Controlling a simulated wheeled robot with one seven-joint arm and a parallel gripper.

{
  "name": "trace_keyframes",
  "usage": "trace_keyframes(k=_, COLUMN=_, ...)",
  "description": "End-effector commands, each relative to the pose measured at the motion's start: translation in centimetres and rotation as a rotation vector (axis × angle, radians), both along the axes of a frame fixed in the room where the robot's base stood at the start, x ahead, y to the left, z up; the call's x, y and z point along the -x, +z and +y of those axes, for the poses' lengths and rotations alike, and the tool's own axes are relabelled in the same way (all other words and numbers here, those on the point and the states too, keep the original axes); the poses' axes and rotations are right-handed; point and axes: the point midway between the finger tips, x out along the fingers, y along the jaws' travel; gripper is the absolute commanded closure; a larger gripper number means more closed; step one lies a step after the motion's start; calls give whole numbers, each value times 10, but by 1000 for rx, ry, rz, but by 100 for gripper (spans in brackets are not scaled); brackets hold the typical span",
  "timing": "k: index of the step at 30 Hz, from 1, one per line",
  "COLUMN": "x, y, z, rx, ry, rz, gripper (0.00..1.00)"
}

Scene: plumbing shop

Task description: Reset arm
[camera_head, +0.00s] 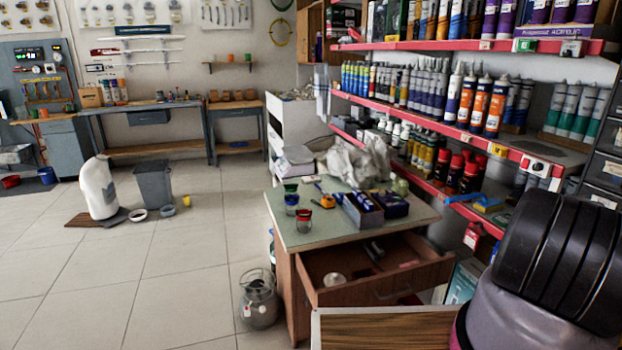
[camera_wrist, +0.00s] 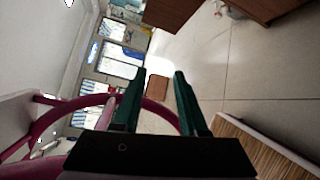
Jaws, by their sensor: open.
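My gripper (camera_wrist: 160,82) shows in the wrist view with its two green fingers apart and nothing between them. The view there is turned on its side, with tiled floor, windows and wooden furniture beyond the fingers. In the head view my dark, ribbed arm link fills the lower right, and the gripper itself is not seen there.
A small cabinet (camera_head: 262,200) stands ahead with its drawer (camera_head: 375,290) pulled open and jars on top. Red-edged shelves (camera_head: 460,45) with tubes line the right. A grey bin (camera_head: 154,184) is farther left. The left floor is mostly clear.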

Motion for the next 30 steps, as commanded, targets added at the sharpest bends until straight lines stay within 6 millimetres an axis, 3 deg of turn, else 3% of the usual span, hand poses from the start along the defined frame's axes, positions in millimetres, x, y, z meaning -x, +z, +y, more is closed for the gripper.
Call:
trace_keyframes(k=11, x=-28, y=37, z=-17, rx=84, ry=94, rz=-91, gripper=58)
trace_keyframes(k=17, x=-53, y=75, z=-29, rx=164, ry=186, rz=-178, gripper=58)
trace_keyframes(k=23, x=-89, y=141, z=-39, rx=293, ry=337, rz=-329, gripper=58)
trace_keyframes(k=30, x=-128, y=249, z=-33, rx=489, ry=580, rz=-573, gripper=58)
